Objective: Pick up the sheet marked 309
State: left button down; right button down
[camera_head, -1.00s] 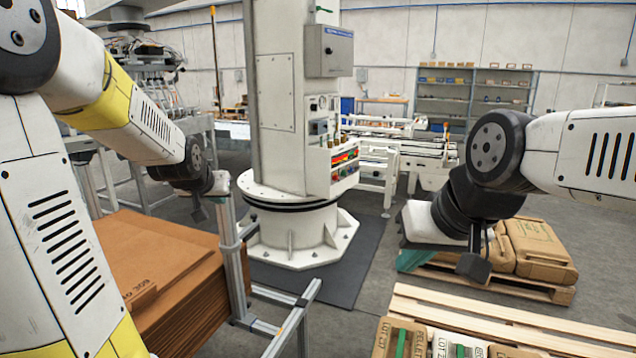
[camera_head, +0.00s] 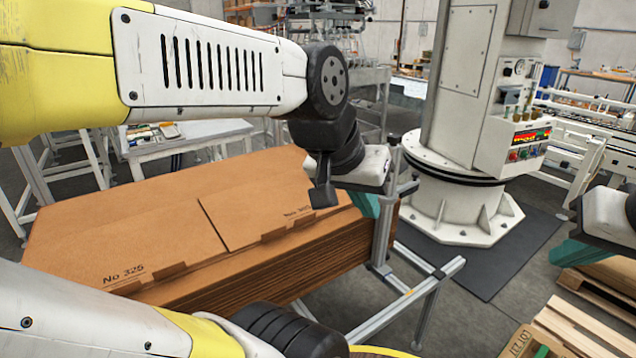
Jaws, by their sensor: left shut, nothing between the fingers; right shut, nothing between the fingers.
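A stack of brown cardboard sheets (camera_head: 340,255) stands at left centre. Two sheets lie side by side on top. The left sheet (camera_head: 150,235) is marked "No 325". The right sheet (camera_head: 255,198) has a small marking beside my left wrist, too small and partly covered to read fully. My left gripper (camera_head: 366,203), white with teal fingers, hangs at the far right end of the stack, apart from or just above its edge; I cannot tell which. It is shut and empty. My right gripper (camera_head: 580,250), with teal fingers, is at the right edge, shut and empty, away from the stack.
A metal frame post (camera_head: 383,230) and rail (camera_head: 408,305) stand close by the stack's right side. The white column base (camera_head: 455,210) is behind on a dark mat. A wooden pallet (camera_head: 590,320) is at lower right. A white table (camera_head: 190,140) stands behind the stack.

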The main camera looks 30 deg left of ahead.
aim_at(240, 215)
jog(key=u, duration=1.25)
